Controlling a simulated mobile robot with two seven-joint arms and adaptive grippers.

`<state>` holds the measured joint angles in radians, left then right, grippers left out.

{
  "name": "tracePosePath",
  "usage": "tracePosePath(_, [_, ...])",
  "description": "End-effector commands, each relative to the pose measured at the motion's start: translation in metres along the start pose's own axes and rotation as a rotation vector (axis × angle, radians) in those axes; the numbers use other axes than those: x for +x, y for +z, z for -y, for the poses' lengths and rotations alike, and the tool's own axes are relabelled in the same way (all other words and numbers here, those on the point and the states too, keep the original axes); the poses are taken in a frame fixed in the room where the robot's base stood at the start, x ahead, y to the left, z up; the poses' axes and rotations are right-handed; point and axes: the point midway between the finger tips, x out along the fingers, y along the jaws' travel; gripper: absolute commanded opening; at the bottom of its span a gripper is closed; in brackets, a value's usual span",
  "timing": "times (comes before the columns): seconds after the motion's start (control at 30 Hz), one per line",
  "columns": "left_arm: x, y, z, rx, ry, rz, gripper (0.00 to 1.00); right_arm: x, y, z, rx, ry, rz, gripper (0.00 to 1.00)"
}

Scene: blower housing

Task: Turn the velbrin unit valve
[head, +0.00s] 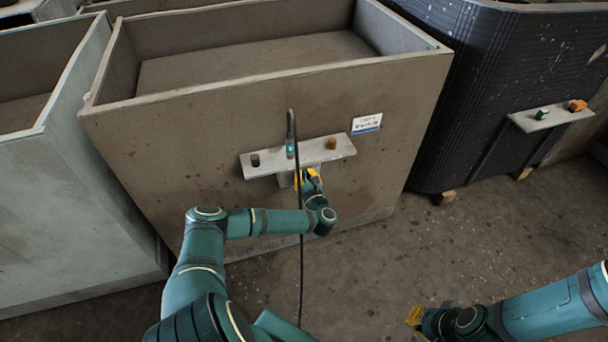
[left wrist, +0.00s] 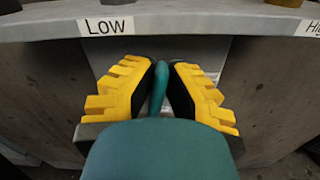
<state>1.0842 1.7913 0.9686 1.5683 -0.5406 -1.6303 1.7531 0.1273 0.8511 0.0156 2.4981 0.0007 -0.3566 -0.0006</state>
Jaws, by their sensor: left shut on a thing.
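The valve handle (left wrist: 158,88) is a narrow teal piece below the ledge in the left wrist view. My left gripper (left wrist: 161,85) has its yellow and black fingers on both sides of it, shut on it. In the head view my left gripper (head: 308,178) is just under the grey ledge (head: 315,152) on the front of a brown bin (head: 230,120), and hides the handle. The ledge carries a black (head: 255,160), a teal (head: 290,149) and a yellow piece (head: 331,143). My right gripper (head: 415,316) is low at the right, clear of the bin; its opening is unclear.
The ledge edge shows a "Low" label (left wrist: 107,27) and a partly cut-off "High" label (left wrist: 312,27). A dark cable (head: 301,270) hangs before the bin. A black ribbed container (head: 470,90) with its own ledge (head: 550,117) stands right. Floor (head: 400,260) between is open.

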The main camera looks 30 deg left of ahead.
Motion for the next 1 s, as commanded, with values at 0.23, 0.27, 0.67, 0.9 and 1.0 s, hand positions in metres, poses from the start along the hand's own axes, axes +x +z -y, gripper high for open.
tracePosePath(0.23, [0.001, 0.002, 0.002, 0.114, 0.001, 0.004, 0.00, -0.003, 0.000, 0.001, 0.000, 0.000, 0.002, 0.00])
tracePosePath(0.27, [0.001, 0.002, 0.003, 0.135, 0.001, 0.004, 0.00, -0.004, 0.000, 0.001, 0.000, 0.000, 0.002, 0.00])
tracePosePath(0.67, [0.002, 0.001, 0.009, 0.499, 0.002, 0.005, 0.00, -0.012, 0.001, 0.004, 0.001, 0.000, 0.006, 0.00])
tracePosePath(0.9, [0.002, -0.001, 0.012, 0.728, 0.004, 0.005, 0.00, -0.017, 0.002, 0.006, 0.001, 0.000, 0.008, 0.00])
tracePosePath(1.0, [0.002, -0.003, 0.014, 0.823, 0.004, 0.005, 0.00, -0.018, 0.002, 0.007, 0.001, -0.001, 0.009, 0.00])
